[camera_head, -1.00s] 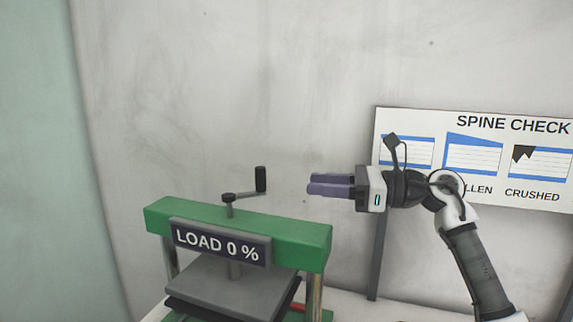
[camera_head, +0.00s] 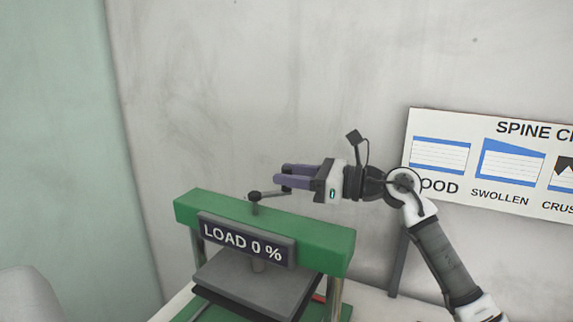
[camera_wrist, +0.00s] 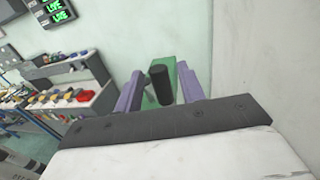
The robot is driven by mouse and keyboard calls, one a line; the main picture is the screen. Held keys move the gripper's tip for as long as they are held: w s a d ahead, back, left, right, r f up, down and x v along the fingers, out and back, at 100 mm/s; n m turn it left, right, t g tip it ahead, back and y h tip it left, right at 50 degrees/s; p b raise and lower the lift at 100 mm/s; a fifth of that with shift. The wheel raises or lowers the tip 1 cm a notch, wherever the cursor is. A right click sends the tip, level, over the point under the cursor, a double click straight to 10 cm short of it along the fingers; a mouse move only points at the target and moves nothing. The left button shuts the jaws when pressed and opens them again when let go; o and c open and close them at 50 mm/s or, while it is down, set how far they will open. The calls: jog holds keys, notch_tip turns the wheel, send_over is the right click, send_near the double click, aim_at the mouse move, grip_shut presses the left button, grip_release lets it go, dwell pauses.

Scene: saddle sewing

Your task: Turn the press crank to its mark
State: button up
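The green press (camera_head: 320,243) stands at the lower middle of the head view, with a sign reading "LOAD 0 %" (camera_head: 243,240). Its crank (camera_head: 270,194) sits on top, the arm pointing right from the screw. The upright black crank handle (camera_wrist: 160,86) shows in the wrist view, between the two purple fingers. My gripper (camera_head: 281,176) reaches in from the right, level, with its fingertips at the handle. The fingers are open, with a gap visible on each side of the handle. In the head view the fingers hide most of the handle. No mark for the crank is discernible.
A spine check board (camera_head: 490,165) hangs on the wall behind my arm. The grey press plate (camera_head: 255,283) lies below the beam. A cluttered bench (camera_wrist: 60,95) shows at left in the wrist view.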

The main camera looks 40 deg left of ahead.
jog(key=shift+s+a, duration=0.2)
jog(key=shift+a, duration=0.35)
grip_shut()
jog(key=shift+w+d, duration=0.1)
jog(key=shift+d, duration=0.1)
